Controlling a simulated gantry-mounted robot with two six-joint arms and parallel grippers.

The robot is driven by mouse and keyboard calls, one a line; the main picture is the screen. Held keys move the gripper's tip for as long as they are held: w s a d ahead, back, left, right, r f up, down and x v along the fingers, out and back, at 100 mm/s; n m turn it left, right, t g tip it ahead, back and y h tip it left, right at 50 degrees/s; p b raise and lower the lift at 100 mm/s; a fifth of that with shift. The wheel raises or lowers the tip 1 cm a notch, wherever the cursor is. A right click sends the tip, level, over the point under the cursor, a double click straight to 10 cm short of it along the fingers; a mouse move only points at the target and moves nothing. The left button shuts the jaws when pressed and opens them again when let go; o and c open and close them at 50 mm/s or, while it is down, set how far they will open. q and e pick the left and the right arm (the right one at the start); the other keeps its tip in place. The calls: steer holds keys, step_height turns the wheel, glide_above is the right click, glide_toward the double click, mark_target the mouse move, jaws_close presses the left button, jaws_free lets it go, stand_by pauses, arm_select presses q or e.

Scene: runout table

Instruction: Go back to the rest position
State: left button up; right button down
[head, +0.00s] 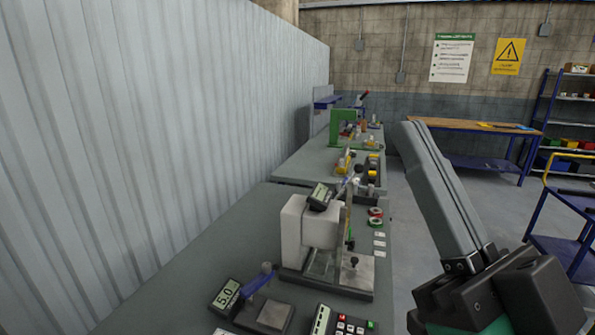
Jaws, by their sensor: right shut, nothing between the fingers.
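My right gripper (412,130) stands large at the lower right, in front of the aisle. Its two long grey fingers lie together and point up and slightly left. They are shut with nothing between them. The dark block at their base and a bit of teal body show at the bottom edge. The fingers appear clear to the right of the grey bench (215,245) and seem to touch nothing. My left gripper is not in view.
On the bench stand a pale measuring fixture (296,225) with a small display, a display reading 5.0 (225,297) and a keypad box (340,322). A green machine (342,128) stands farther back. A corrugated wall (150,120) borders the left. A blue cart (565,240) stands right.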

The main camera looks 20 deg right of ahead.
arm_select(q)
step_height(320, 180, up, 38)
steer(key=p, duration=3.8)
arm_select(e)
step_height(320, 180, up, 38)
steer(key=shift+r, duration=0.15)
